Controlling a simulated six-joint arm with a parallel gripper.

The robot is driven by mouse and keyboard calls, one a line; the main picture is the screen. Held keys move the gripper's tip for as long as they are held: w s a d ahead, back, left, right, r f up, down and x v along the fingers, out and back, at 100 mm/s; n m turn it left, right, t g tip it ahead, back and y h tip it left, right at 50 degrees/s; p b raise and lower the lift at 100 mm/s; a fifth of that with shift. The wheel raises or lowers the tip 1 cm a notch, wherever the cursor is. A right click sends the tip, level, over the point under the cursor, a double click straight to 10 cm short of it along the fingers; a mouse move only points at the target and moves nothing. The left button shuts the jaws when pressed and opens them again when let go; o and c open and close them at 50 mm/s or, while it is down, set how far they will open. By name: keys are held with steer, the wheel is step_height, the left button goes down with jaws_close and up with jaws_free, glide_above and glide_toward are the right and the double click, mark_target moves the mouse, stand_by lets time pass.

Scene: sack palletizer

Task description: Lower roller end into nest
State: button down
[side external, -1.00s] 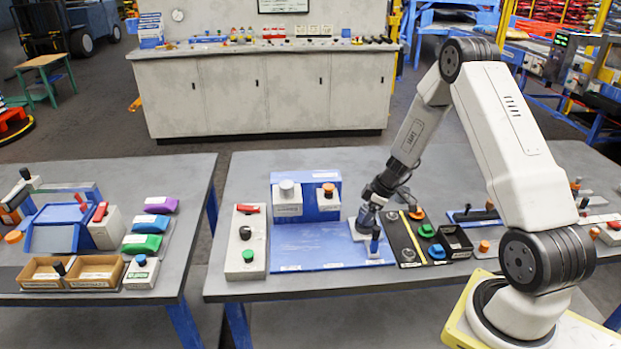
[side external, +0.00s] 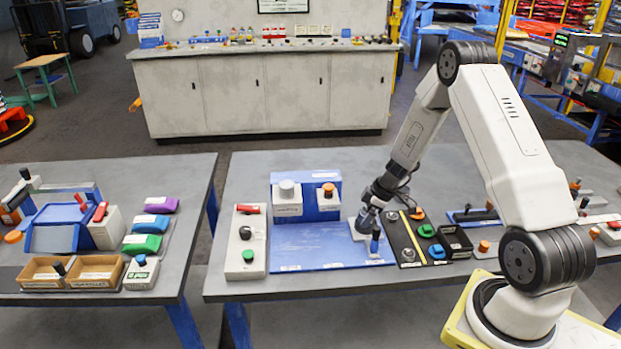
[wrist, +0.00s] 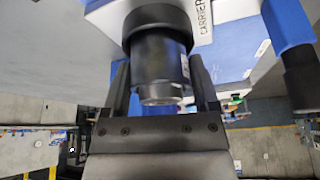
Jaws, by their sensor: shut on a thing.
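My gripper (side external: 367,215) is at the right end of the blue base plate (side external: 310,250) in the side external view, pointing down. In the wrist view my gripper (wrist: 162,88) has one finger on each side of a dark cylinder with a bright metal end, which I take as the roller (wrist: 160,60). It is shut on it. A pale block (wrist: 205,20) lettered "CARRIE…" is close beside the roller in the wrist view. The side external view shows a pale block (side external: 357,232) under my gripper. The nest and any contact with the roller end are hidden.
A blue post with a dark lower part (wrist: 293,50) stands right of the roller. A blue fixture (side external: 320,200) stands behind the plate, a button box (side external: 246,252) left. A dark strip (side external: 405,243) and coloured knobs (side external: 426,231) lie close right. The plate's middle is clear.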

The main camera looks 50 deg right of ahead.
mark_target(366, 209)
steer(key=shift+s+f, duration=0.15)
steer(key=shift+f, duration=0.6)
stand_by(0.8)
jaws_free()
steer(key=shift+f, duration=0.1)
steer(key=shift+s+a, duration=0.1)
steer(key=shift+r, duration=0.2)
steer(key=shift+w+r, duration=0.15)
steer(key=shift+r, duration=0.95)
steer(key=shift+w+r, duration=0.1)
steer(key=shift+r, duration=2.8)
